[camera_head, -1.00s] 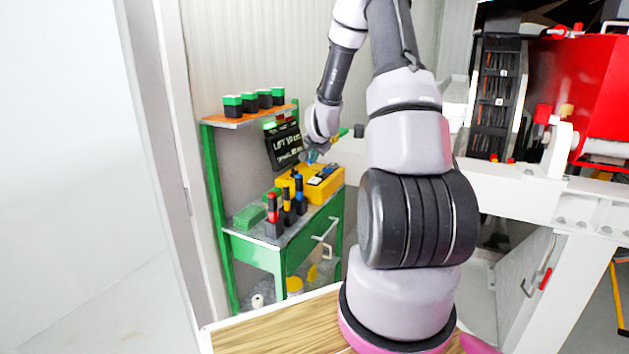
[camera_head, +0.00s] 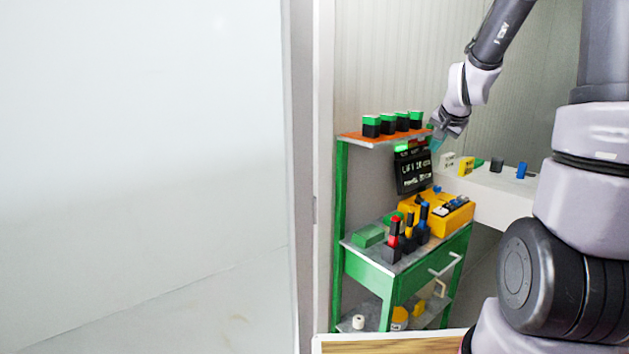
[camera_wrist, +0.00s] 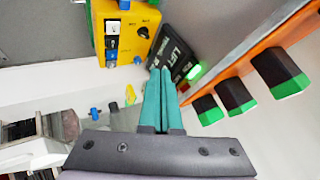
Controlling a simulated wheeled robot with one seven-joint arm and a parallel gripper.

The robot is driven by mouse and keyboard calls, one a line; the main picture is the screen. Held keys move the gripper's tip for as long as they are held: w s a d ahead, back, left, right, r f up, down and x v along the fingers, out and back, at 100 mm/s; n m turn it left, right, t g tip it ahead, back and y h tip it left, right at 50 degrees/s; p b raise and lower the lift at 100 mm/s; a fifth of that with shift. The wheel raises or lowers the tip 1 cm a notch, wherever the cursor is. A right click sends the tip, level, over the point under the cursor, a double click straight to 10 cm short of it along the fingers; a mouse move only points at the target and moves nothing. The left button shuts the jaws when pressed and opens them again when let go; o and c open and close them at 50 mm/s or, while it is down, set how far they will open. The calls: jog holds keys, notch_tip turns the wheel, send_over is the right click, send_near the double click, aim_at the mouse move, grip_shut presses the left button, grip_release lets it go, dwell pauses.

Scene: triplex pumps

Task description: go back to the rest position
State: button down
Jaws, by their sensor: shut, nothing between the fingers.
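My gripper (camera_head: 437,143) is up by the right end of the orange top shelf of the green workstation, above and beside the black display (camera_head: 413,173). In the wrist view its two teal fingers (camera_wrist: 161,75) are together, with nothing between them. They point toward the display (camera_wrist: 174,58) with its green light, and toward the yellow control box (camera_wrist: 129,32). I cannot tell from the picture how close the fingertips are to the display.
Several green-topped black blocks (camera_head: 387,124) stand on the orange shelf (camera_wrist: 247,66). Red, yellow and blue-handled tools (camera_head: 410,236) stand on the green bench (camera_head: 357,268). A white ledge (camera_head: 487,190) with small coloured parts lies right. A pale wall (camera_head: 140,170) fills the left.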

jog(key=s+a+r+n+y, duration=0.1)
jog(key=s+a+r, duration=0.2)
jog(key=s, duration=0.6)
jog(key=s+a+r+n+g, duration=0.1)
jog(key=s+a+r+n, duration=0.1)
jog(key=s, duration=0.7)
jog(key=s+a+r+n+y, duration=0.1)
jog(key=s+a+r, duration=0.3)
jog(key=s, duration=0.5)
notch_tip(320, 180, up, 3)
jog(key=shift+s+f+n+y, duration=0.2)
jog(key=shift+s+n+y, duration=0.1)
jog(key=shift+s+n, duration=0.1)
